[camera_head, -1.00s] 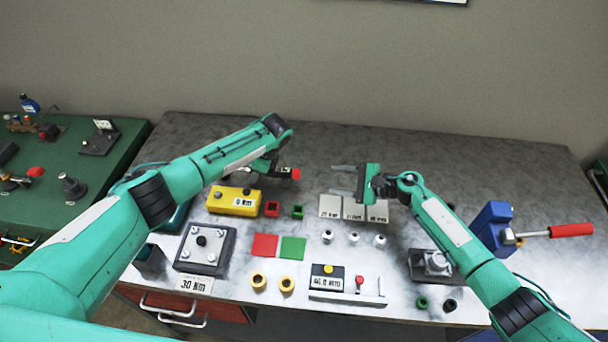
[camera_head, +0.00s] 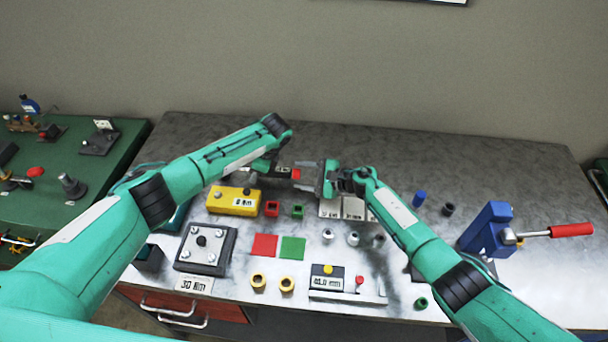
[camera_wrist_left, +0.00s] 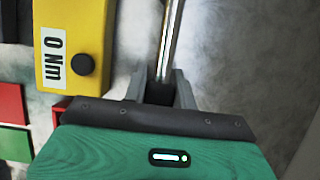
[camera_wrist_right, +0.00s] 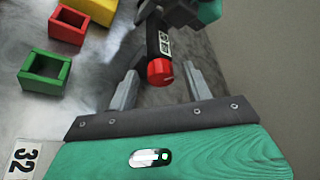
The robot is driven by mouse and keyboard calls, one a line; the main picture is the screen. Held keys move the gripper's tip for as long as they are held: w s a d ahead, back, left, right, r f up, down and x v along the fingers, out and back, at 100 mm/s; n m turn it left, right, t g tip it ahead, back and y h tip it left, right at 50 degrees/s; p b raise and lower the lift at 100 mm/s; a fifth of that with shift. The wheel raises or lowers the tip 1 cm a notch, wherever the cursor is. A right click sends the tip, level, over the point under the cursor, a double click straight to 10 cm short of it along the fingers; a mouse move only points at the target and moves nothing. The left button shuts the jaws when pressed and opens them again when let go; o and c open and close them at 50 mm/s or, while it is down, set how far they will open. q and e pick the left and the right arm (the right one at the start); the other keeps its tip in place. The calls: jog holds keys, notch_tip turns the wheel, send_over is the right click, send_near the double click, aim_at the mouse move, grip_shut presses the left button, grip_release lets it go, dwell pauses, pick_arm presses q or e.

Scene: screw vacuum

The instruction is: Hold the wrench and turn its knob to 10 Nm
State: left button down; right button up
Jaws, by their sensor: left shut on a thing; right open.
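The wrench shows in the right wrist view as a dark handle (camera_wrist_right: 156,38) with a white label too small to read. Its red knob (camera_wrist_right: 160,72) is at the end and also shows in the head view (camera_head: 296,174). My right gripper (camera_wrist_right: 160,86) is open. Its fingers stand on either side of the knob's end, with visible gaps. The yellow box (camera_head: 233,201) has a display reading 0 Nm (camera_wrist_left: 55,57).
Red (camera_head: 271,209) and green (camera_head: 298,211) square holders stand in front of the wrench. A blue block with a red-handled tool (camera_head: 571,230) stands at right. The back of the table is clear.

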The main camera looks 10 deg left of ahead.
jog(key=c, duration=1)
jog(key=m+g, duration=0.2)
jog(key=m, duration=0.1)
jog(key=m+g, duration=0.1)
jog(key=shift+w+r+h, duration=0.15)
jog(key=shift+w+h, duration=0.15)
jog(key=shift+w+m+g, duration=0.15)
jog(key=shift+m+g, duration=0.45)
jog(key=shift+m, duration=0.35)
jog(key=shift+w+m+g, duration=0.15)
jog(key=shift+m+g, duration=0.45)
jog(key=shift+m, duration=0.35)
jog(key=o, duration=1)
jog(key=shift+d, duration=0.1)
